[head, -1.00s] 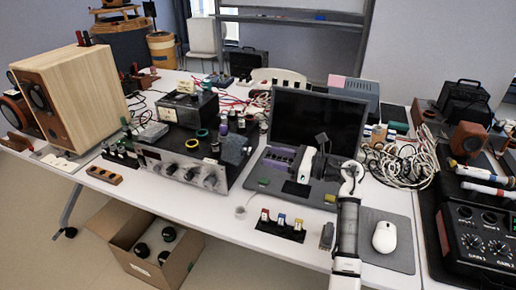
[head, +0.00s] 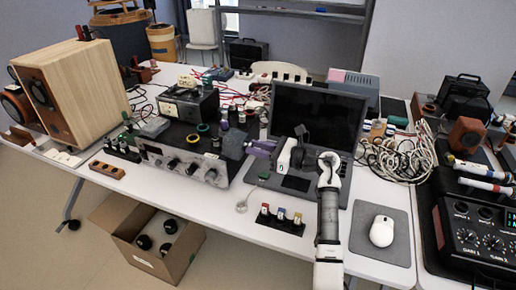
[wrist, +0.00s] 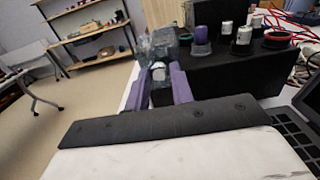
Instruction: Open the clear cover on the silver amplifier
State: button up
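The silver amplifier (head: 180,166) is a dark-topped box with a silver knobbed front, left of the laptop. A clear, greyish cover (head: 232,146) is at the right end of its front. It also shows in the wrist view (wrist: 157,44), with a pale round knob-like part (wrist: 158,72) seen through or below it. My gripper (head: 252,147) points left at the cover from the right. In the wrist view, its two purple fingers (wrist: 160,80) are apart, one on either side of the line to the cover. I cannot tell whether they touch it.
The open laptop (head: 312,125) is behind my arm. A strip of coloured connectors (head: 281,220) lies near the front edge. A mouse (head: 382,231) on a pad is to the right. An open cardboard box (head: 150,240) stands on the floor. A wooden speaker (head: 75,90) is at left.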

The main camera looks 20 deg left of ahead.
aim_at(243, 138)
grip_shut()
jog(key=shift+a+r+h, duration=0.3)
jog(key=shift+r+h, duration=0.6)
jog(key=shift+r, duration=0.05)
jog(key=shift+a+r+h, duration=0.7)
jog(key=shift+r+h, duration=0.15)
jog(key=shift+h, duration=0.35)
jog(key=o, duration=0.8)
grip_release()
jog(key=shift+d+b, duration=0.1)
jog(key=shift+b, duration=0.25)
jog(key=shift+d+r, duration=0.1)
jog(key=shift+d, duration=0.25)
jog(key=b+v, duration=0.3)
jog(key=v, duration=1)
jog(key=shift+b, duration=0.3)
